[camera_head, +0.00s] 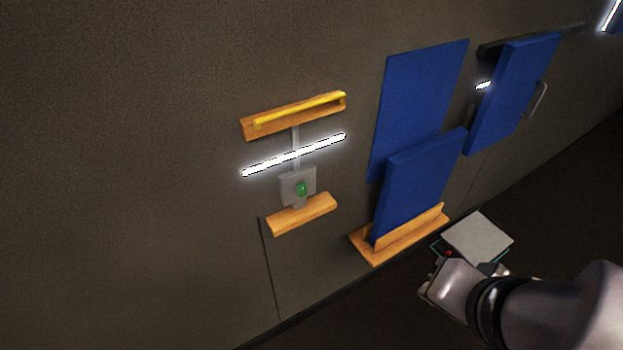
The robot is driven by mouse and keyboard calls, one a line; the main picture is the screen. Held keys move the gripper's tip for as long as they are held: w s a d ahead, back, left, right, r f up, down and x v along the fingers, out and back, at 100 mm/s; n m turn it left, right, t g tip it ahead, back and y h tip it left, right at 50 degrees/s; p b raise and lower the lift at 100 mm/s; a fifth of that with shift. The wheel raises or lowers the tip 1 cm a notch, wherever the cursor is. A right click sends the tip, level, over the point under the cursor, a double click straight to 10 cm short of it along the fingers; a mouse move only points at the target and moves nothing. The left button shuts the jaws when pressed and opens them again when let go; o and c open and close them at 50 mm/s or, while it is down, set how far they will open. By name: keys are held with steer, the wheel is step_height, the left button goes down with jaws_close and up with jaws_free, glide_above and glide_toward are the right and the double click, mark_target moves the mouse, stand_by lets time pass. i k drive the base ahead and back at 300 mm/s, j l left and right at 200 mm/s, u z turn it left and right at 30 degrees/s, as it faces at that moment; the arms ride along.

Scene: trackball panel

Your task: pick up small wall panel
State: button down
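Several blue panels are at the wall; I cannot tell for sure which is the small wall panel. One blue panel (420,182) stands tilted in an orange wooden holder (405,238) low on the wall. A larger flat blue panel (424,90) is on the wall behind and above it. Another blue panel (512,93) with a grey handle is to the right, under a dark rail. My gripper (470,250) is at the lower right, to the right of the orange holder and apart from the panels. A light grey square plate shows at its end; its fingers are not clearly visible.
Left of the panels, the wall carries an orange shelf with a yellow bar (300,109), a glowing white strip (294,155), a grey box with a green button (299,187) and a lower orange ledge (302,214). The wall farther left is bare.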

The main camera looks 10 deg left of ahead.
mark_target(415, 178)
steer(key=i+l, duration=0.2)
steer(key=i, duration=0.2)
steer(key=i+l+z, duration=0.1)
steer(key=i+l, duration=0.15)
steer(key=i, duration=0.15)
steer(key=i+l, duration=0.2)
steer(key=i, duration=0.2)
steer(key=i+l, duration=0.2)
steer(key=i, duration=0.2)
steer(key=z, duration=0.05)
